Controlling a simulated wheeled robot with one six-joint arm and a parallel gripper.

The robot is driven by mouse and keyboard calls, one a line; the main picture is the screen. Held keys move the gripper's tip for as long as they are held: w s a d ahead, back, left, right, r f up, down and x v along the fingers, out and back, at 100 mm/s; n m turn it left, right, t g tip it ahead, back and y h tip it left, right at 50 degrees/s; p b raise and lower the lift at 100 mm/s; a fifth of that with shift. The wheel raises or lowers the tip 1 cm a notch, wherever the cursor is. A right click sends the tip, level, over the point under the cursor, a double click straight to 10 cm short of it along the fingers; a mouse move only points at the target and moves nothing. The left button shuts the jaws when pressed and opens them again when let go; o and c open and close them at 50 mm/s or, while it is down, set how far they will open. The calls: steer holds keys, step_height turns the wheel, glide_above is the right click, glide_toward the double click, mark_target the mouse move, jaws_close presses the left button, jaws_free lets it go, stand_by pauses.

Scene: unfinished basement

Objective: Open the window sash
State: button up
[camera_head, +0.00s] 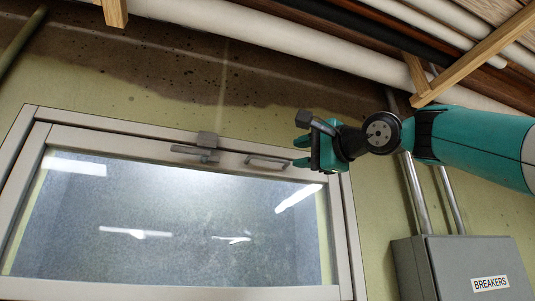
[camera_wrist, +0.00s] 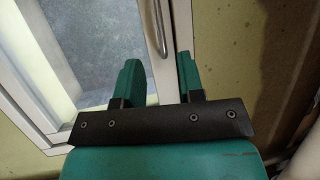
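The window sash (camera_head: 95,140) is a pale framed pane that looks flush in its outer frame (camera_head: 75,117). A grey bar handle (camera_head: 268,160) sits on its top rail, and a grey latch (camera_head: 205,146) is left of it. My gripper (camera_head: 301,153) is just right of the handle, fingers pointing left toward it. In the wrist view my gripper (camera_wrist: 158,62) is open with its two green fingers apart. The handle (camera_wrist: 160,28) shows ahead, in line with the gap between the fingertips. I cannot tell whether they touch it. The gripper holds nothing visible.
A grey breaker box (camera_head: 470,270) with conduits (camera_head: 416,195) is on the wall at lower right. Pipes (camera_head: 270,35) and wooden braces (camera_head: 478,55) run overhead, above my arm. The space in front of the pane is clear.

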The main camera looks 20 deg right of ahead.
mark_target(272, 160)
steer(key=p+x, duration=0.4)
steer(key=x, duration=0.6)
steer(key=shift+s+a, duration=0.1)
steer(key=shift+a, duration=0.05)
jaws_close()
